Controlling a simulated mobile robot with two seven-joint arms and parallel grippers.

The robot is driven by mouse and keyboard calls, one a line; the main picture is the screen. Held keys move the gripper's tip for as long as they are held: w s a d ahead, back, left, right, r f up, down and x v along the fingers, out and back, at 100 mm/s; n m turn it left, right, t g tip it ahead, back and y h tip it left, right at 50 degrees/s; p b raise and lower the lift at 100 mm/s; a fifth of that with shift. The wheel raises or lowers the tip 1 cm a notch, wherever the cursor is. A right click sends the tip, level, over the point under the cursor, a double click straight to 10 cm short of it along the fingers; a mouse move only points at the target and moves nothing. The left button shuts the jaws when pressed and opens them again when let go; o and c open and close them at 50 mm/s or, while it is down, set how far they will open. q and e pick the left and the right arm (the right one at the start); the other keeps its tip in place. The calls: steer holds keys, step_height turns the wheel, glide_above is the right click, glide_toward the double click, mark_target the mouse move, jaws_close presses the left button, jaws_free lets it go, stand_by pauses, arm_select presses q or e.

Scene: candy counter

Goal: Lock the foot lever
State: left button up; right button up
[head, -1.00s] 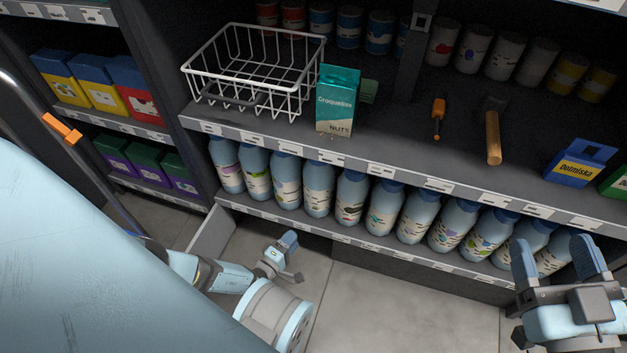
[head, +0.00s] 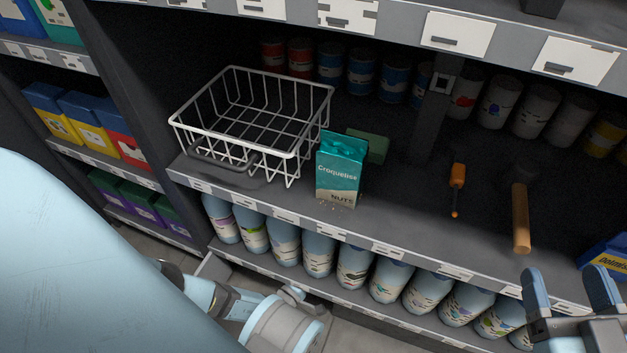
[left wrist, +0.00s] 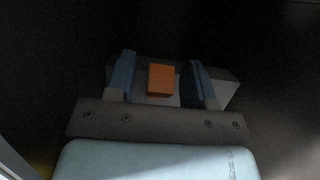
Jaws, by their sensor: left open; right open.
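An orange block (left wrist: 160,80), which looks like the pad of the foot lever, shows in the left wrist view in front of a pale grey part. My left gripper (left wrist: 161,62) is open, with one blue finger on each side of the block. I cannot tell whether either finger touches it. The foot lever does not show in the head view, where a large pale blue body part of mine covers the lower left. My right gripper (head: 565,280) is open and empty at the lower right, in front of the shelf.
A white wire basket (head: 300,150) and a teal nuts box (head: 340,180) stand on the shelf. An orange screwdriver (head: 457,178) and a wooden-handled hammer (head: 521,220) lie to their right. Several blue bottles (head: 392,282) line the lower shelf. The left wrist surroundings are dark.

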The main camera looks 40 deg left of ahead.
arm_select(q)
jaws_close()
steer(key=shift+s, duration=0.1)
steer(key=shift+s+a+m+g+h, duration=0.4)
steer(key=shift+m+g+h, duration=0.3)
steer(key=shift+m+h, duration=0.8)
steer(key=shift+s+a+m+g+h, duration=0.45)
steer(key=shift+m+g+h, duration=0.35)
steer(key=shift+h, duration=1.15)
steer(key=shift+s+a+m+g+h, duration=0.4)
steer(key=shift+m+g+h, duration=0.2)
steer(key=shift+m+h, duration=0.95)
steer(key=shift+n, duration=0.25)
jaws_free()
